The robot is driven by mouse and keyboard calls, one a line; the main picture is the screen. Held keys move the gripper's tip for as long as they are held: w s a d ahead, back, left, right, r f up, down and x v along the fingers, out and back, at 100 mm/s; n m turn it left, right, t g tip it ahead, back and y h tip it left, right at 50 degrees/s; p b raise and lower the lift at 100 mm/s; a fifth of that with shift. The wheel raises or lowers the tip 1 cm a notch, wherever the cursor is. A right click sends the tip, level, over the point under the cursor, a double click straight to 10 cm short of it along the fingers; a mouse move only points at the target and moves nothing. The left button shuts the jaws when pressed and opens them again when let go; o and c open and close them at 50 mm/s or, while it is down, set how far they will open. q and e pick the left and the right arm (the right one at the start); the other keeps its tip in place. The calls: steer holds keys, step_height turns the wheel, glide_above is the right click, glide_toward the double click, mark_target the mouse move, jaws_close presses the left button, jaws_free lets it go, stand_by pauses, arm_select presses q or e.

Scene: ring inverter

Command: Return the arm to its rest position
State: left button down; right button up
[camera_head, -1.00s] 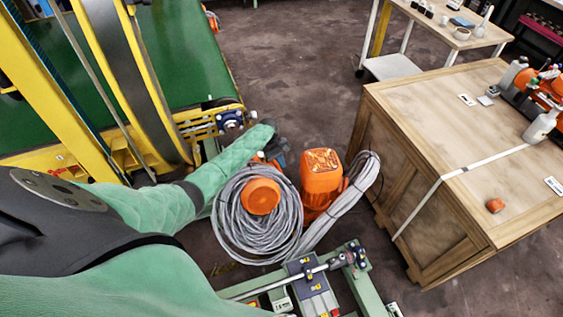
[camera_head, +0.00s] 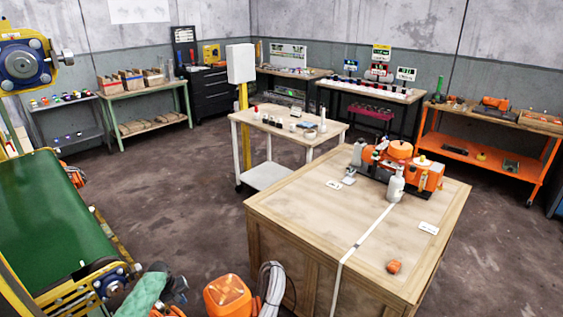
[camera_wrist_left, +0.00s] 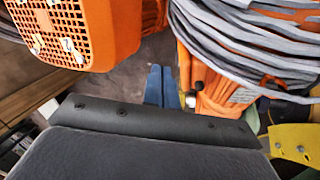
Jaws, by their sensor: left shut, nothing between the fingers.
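My left arm in its green sleeve comes in at the bottom left of the head view. Its dark left gripper (camera_head: 176,288) shows at the bottom edge, just left of an orange motor housing (camera_head: 228,297). In the left wrist view the two blue fingers (camera_wrist_left: 162,86) are together with nothing between them. They point into the gap between the orange grille housing (camera_wrist_left: 75,32) and a grey cable coil (camera_wrist_left: 250,45). My right gripper is not in view.
A wooden crate table (camera_head: 300,220) stands right of the motor, with an orange machine (camera_head: 400,165) and a small orange part (camera_head: 394,267) on it. A green conveyor (camera_head: 40,215) with yellow frame lies at left. Bare floor (camera_head: 180,190) lies between them.

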arm_select(q)
steer(key=w+d+r+m+t+y, duration=0.3)
steer(key=w+d+r+m+t, duration=0.1)
steer(key=w+r+m, duration=0.15)
steer(key=s+d+f+m+t, duration=0.1)
steer(key=s+d+f+m, duration=0.15)
steer(key=s, duration=0.25)
steer(key=s+d+f+m, duration=0.1)
steer(key=s+d+f, duration=0.3)
steer(key=s, duration=0.2)
steer(key=s+d+f+g, duration=0.1)
steer(key=s+d+f, duration=0.3)
steer(key=s, duration=1.2)
steer(key=s+d+f+g, duration=0.2)
steer(key=s+d+f, duration=0.2)
steer(key=s+f, duration=0.5)
steer(key=s+d+f+g+h, duration=0.1)
steer(key=s+f, duration=0.6)
steer(key=s, duration=1.5)
steer(key=d+g, duration=0.1)
steer(key=d, duration=0.1)
steer(key=shift+s+d+f+n, duration=0.15)
steer(key=shift+s+d+n, duration=0.2)
steer(key=shift+d+n, duration=0.05)
steer(key=shift+w, duration=0.15)
steer(key=shift+f, duration=0.1)
